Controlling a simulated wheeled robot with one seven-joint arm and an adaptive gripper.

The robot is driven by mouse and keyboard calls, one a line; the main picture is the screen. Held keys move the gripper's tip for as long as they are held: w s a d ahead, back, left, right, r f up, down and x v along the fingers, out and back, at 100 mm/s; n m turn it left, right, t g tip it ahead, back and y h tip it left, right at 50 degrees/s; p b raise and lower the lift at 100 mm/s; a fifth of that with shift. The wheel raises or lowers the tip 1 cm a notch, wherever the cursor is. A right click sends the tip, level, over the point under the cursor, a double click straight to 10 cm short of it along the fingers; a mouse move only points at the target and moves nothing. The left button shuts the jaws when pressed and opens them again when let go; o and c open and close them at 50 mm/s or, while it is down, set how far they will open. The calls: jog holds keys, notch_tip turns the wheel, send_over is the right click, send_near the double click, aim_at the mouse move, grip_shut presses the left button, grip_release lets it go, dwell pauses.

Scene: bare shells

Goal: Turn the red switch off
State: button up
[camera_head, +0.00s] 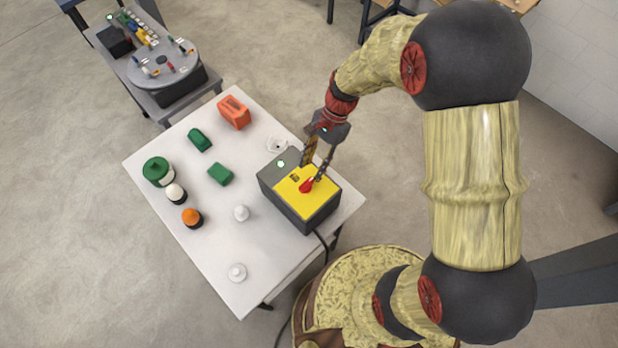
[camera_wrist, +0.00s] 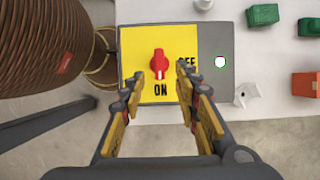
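The red switch (camera_head: 306,185) is a rotary knob on the yellow top plate (camera_head: 292,202) of a dark grey box (camera_head: 301,215) at the right side of the white table. In the wrist view the knob (camera_wrist: 159,61) stands at the middle of the plate, and its pale mark points down toward the word ON; the word OFF is to its right. A round light (camera_wrist: 220,62) on the grey panel shows white-green. My gripper (camera_wrist: 157,76) is open, its fingertips on either side of the knob's lower end. I cannot tell whether they touch it.
The white table (camera_head: 250,282) also holds an orange block (camera_head: 234,112), green blocks (camera_head: 219,174), a green-lidded jar (camera_head: 157,171), small round-topped pieces and white knobs. A cable runs from the box over the table edge. A grey side table (camera_head: 147,100) with a turntable stands at upper left.

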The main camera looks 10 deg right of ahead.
aim_at(307, 183)
jog(key=x, duration=0.7)
jog(key=shift+s+a+f, duration=0.1)
jog(key=shift+f, duration=0.1)
jog(key=c, duration=0.8)
grip_shut()
